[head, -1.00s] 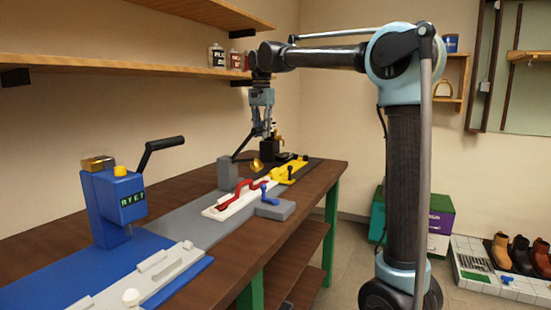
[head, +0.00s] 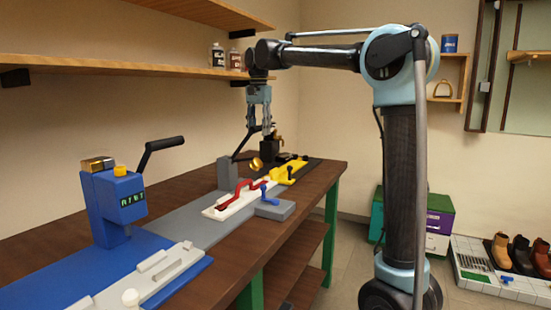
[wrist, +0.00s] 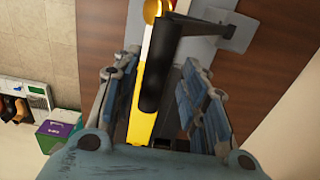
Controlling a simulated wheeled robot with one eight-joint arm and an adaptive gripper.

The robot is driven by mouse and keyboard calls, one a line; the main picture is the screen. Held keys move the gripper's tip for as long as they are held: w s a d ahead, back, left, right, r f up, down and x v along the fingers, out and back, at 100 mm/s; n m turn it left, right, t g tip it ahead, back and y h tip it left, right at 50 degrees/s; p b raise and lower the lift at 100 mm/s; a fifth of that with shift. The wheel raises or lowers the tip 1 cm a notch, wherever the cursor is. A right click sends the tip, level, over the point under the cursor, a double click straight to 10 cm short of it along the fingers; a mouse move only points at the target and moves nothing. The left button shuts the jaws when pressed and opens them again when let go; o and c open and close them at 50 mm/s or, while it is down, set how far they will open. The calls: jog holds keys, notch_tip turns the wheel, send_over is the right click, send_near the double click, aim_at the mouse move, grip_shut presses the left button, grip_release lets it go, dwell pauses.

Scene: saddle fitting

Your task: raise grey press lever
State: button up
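The grey press (head: 228,174) stands on the bench in the middle of the head view. Its black lever (head: 243,146) slants up to the right, toward my gripper (head: 259,128). In the wrist view the lever's dark handle (wrist: 158,75) runs between the two fingers of my gripper (wrist: 160,95). The fingers are apart, with a gap visible on each side of the handle, so my gripper is open. I cannot tell how deep the handle sits between the fingertips.
A blue press (head: 118,200) with its own black lever stands nearer at left. A white fixture with a red handle (head: 232,194) and a yellow fixture (head: 285,174) lie beside the grey press. A black unit (head: 269,150) stands behind. Wooden shelves (head: 130,62) hang above.

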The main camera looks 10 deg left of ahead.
jog(key=shift+r, duration=3)
jog(key=shift+d, duration=0.1)
jog(key=s+d+f+n, duration=0.1)
jog(key=s+d+f, duration=0.2)
jog(key=d+f, duration=0.35)
jog(key=s+d+f+t, duration=0.1)
jog(key=s+d+f, duration=0.2)
jog(key=d, duration=0.7)
jog(key=s+d+f+n, duration=0.1)
jog(key=s+d+f, duration=0.25)
jog(key=d, duration=0.55)
jog(key=s+d+f, duration=0.4)
jog(key=s+f, duration=0.2)
jog(key=f, duration=0.3)
jog(key=s+d+f+n, duration=0.1)
jog(key=s+d+f, duration=0.4)
jog(key=f, duration=0.5)
jog(key=s+d+f+n+t, duration=0.1)
jog(key=s+d+f, duration=0.4)
jog(key=s+f, duration=0.3)
jog(key=shift+d+f, duration=0.2)
jog(key=shift+f, duration=0.75)
